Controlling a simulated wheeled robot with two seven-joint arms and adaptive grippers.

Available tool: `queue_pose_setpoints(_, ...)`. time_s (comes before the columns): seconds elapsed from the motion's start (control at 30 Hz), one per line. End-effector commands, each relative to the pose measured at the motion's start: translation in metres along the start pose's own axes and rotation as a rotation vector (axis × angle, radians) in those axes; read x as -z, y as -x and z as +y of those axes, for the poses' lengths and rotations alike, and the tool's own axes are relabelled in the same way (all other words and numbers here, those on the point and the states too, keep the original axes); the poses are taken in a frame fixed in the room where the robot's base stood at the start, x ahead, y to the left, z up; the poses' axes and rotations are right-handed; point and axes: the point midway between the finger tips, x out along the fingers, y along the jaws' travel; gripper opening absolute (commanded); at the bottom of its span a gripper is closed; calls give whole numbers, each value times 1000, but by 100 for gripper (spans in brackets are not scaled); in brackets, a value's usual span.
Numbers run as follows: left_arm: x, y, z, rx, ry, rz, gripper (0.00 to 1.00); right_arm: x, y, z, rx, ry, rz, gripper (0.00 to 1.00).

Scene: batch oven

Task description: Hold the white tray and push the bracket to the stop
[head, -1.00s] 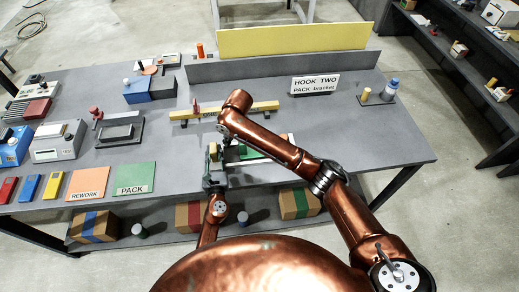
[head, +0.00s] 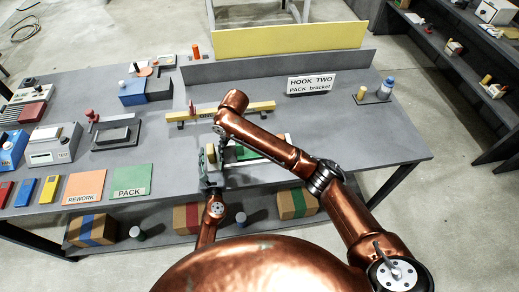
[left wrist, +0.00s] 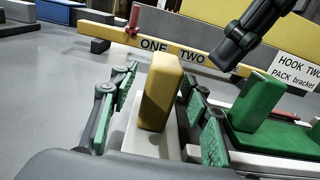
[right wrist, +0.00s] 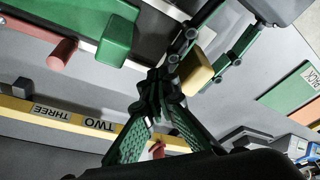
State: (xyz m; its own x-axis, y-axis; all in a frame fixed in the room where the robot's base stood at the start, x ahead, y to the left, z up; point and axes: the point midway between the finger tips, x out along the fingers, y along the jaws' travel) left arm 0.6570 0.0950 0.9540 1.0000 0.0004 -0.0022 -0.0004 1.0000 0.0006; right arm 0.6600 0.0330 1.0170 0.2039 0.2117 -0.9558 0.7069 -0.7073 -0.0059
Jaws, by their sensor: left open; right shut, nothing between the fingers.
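The white tray (left wrist: 138,138) has an upright yellow block (left wrist: 160,92) at its left end. My left gripper (left wrist: 160,112) is open, with one finger on each side of this block; contact is not clear. In the head view my left gripper (head: 211,162) is low at the table's front. The green bracket (left wrist: 258,106) stands on the tray, right of the block; its upright also shows in the right wrist view (right wrist: 117,36). My right gripper (right wrist: 157,82) is shut and empty, above and apart from the bracket. A reddish peg (right wrist: 62,54) lies beyond the bracket.
A yellow bar (head: 245,109) marked ONE, TWO, THREE stands behind the tray, with a red marker (left wrist: 134,22) on it. A sign (head: 311,84) reads HOOK TWO, PACK bracket. Orange REWORK (head: 86,186) and green PACK (head: 132,180) mats lie left. The table's right side is mostly clear.

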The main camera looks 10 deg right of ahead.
Motion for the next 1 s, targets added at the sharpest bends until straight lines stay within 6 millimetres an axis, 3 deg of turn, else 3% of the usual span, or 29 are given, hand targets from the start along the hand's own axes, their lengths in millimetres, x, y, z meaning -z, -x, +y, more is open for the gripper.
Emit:
queue_pose_setpoints(0.13,0,5,0,0,0,0,43,0,0,0,0,0,0,0)
queue_pose_setpoints(0.27,1,22,0,0,0,1,43,0,0,0,0,0,0,0)
queue_pose_setpoints(0.7,1,106,0,0,-2,2,43,0,0,0,0,0,0,0)
queue_pose_setpoints(1.0,0,120,0,-1,0,0,43,0,0,0,0,0,0,0)
